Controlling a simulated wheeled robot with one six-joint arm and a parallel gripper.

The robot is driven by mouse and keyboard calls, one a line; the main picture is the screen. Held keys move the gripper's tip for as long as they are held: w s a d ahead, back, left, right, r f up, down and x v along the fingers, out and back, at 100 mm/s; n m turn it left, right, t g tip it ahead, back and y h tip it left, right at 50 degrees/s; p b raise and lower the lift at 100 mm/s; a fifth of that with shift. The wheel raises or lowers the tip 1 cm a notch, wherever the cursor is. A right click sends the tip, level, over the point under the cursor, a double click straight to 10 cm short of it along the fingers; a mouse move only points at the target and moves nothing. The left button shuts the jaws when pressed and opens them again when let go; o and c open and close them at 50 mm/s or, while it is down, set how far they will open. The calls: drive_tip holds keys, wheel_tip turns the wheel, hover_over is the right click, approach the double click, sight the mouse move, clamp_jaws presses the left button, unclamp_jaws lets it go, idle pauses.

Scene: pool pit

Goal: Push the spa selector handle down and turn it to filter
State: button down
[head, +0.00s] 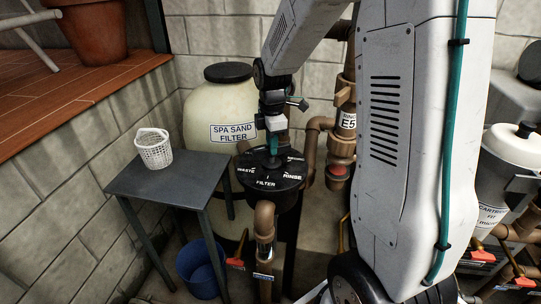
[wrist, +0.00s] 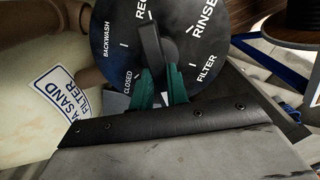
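The spa selector valve is a round black dial (head: 262,180) with white labels, beside the spa sand filter. In the wrist view the dial (wrist: 180,30) shows closed, backwash, rinse and filter, and part of another label. Its black handle (wrist: 149,42) lies across the dial, its near end between the closed and filter labels. My gripper (head: 273,152) points down at the dial. In the wrist view, the green fingers of my gripper (wrist: 160,80) stand on either side of the handle's near end. Whether they touch it is unclear. The handle is mostly hidden in the head view.
The cream sand filter tank (head: 215,100) stands behind the dial. A grey table (head: 170,185) with a white basket (head: 153,148) is at left, a blue bucket (head: 200,268) below it. Brown pipes (head: 264,225) rise close around the valve. A block wall (head: 60,200) bounds the left.

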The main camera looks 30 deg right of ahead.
drive_tip(key=shift+f, duration=0.5)
idle(0.5)
drive_tip(key=n, duration=1.2)
drive_tip(key=c, duration=1.2)
unclamp_jaws()
drive_tip(key=shift+c, duration=0.2)
drive_tip(key=shift+r, duration=0.15)
wheel_tip(320, 180, up, 7)
drive_tip(key=shift+f, duration=0.1)
